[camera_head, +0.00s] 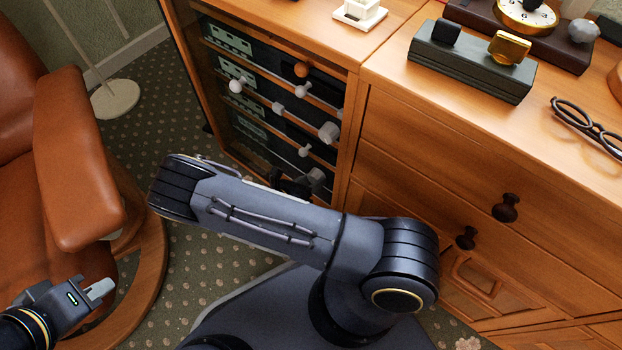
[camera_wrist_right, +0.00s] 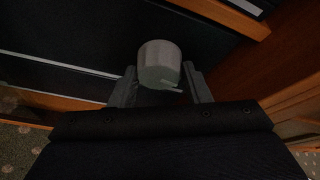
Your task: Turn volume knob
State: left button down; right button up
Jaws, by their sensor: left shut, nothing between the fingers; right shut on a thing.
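A pale grey cylindrical knob (camera_wrist_right: 159,60) stands out from a dark front panel in the right wrist view. My right gripper (camera_wrist_right: 161,80) has its fingers on both sides of this knob and is shut on it. In the head view the right gripper is mostly hidden behind my right arm, close to the lower part of the stereo rack (camera_head: 262,105). Several knobs show on the rack above, among them an orange knob (camera_head: 301,69) and a white knob (camera_head: 235,86). My left gripper (camera_head: 101,289) is shut and empty at the lower left, by the armchair.
A brown leather armchair (camera_head: 78,190) stands at the left. A wooden dresser (camera_head: 430,130) with dark knobs is at the right, carrying a dark box (camera_head: 470,62) and glasses (camera_head: 588,125). A lamp base (camera_head: 115,98) stands on the patterned carpet.

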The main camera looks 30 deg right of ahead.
jog(key=shift+w+f+n+g+h, duration=0.1)
jog(key=shift+n+g+h, duration=0.3)
jog(key=shift+n+g, duration=0.4)
jog(key=shift+a+n+g+h+b, duration=0.1)
jog(key=shift+n+g+h+b, duration=0.35)
jog(key=shift+n, duration=0.95)
jog(key=o, duration=1)
jog(key=p+v, duration=0.2)
jog(key=v, duration=0.5)
jog(key=shift+a, duration=0.45)
